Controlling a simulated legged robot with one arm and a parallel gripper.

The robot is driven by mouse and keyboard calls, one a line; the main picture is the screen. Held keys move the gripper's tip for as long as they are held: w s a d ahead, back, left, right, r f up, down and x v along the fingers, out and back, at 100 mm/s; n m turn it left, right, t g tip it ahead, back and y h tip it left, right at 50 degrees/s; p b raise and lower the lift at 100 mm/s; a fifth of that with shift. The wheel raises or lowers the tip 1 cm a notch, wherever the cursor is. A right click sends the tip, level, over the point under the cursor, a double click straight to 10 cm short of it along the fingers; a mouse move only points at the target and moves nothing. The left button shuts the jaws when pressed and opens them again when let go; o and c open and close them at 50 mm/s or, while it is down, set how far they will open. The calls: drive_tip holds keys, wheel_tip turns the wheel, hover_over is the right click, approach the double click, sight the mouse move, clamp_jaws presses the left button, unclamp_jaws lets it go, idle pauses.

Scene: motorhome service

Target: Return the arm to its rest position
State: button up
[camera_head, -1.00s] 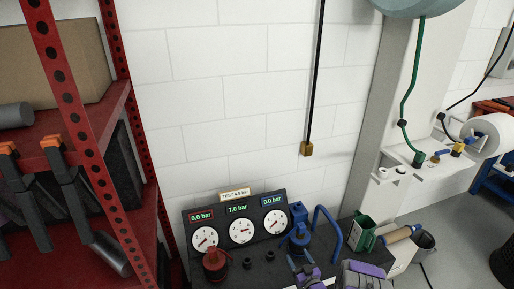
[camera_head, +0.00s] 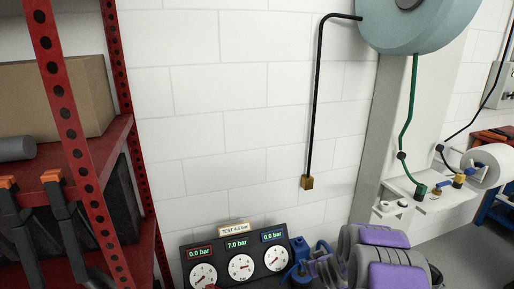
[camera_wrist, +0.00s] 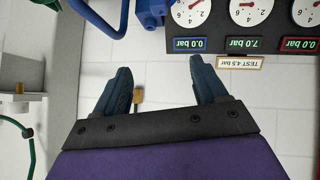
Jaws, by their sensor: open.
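My gripper (camera_wrist: 163,84) shows in the wrist view with its two dark ribbed fingers spread apart and nothing between them. Behind the fingers is the white block wall. My arm (camera_head: 385,258), grey with purple covers, is at the bottom right of the head view, in front of the bench area. The gauge panel (camera_head: 237,262) with three dials, reading 0.0, 7.0 and 0.0 bar, stands left of my arm. It appears upside down at the top of the wrist view (camera_wrist: 240,44), apart from the fingers.
A red rack (camera_head: 75,150) with a cardboard box (camera_head: 62,100) and orange-tipped tools stands at left. A black pipe with a brass end (camera_head: 307,183) hangs on the wall. A teal reel (camera_head: 415,22) and a white shelf (camera_head: 430,205) are at right. The wall's middle is clear.

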drive_tip(key=s+a+r+m+g+h, duration=0.1)
drive_tip(key=s+r+g, duration=0.1)
drive_tip(key=s+r, duration=0.6)
drive_tip(key=s+a+r+m+g, duration=0.1)
drive_tip(key=s+r+g, duration=0.25)
drive_tip(key=s, duration=0.85)
drive_tip(key=s+a+r+m+g+h, duration=0.1)
drive_tip(key=s+r+g, duration=0.1)
drive_tip(key=s+r, duration=0.65)
drive_tip(key=s+a+r+g, duration=0.1)
drive_tip(key=s+a+g, duration=0.1)
drive_tip(key=s, duration=0.9)
drive_tip(key=s+a+r+g+y, duration=0.1)
drive_tip(key=s+a+g, duration=0.1)
drive_tip(key=s, duration=1)
drive_tip(key=shift+a+r+m, duration=0.25)
drive_tip(key=shift+m, duration=0.05)
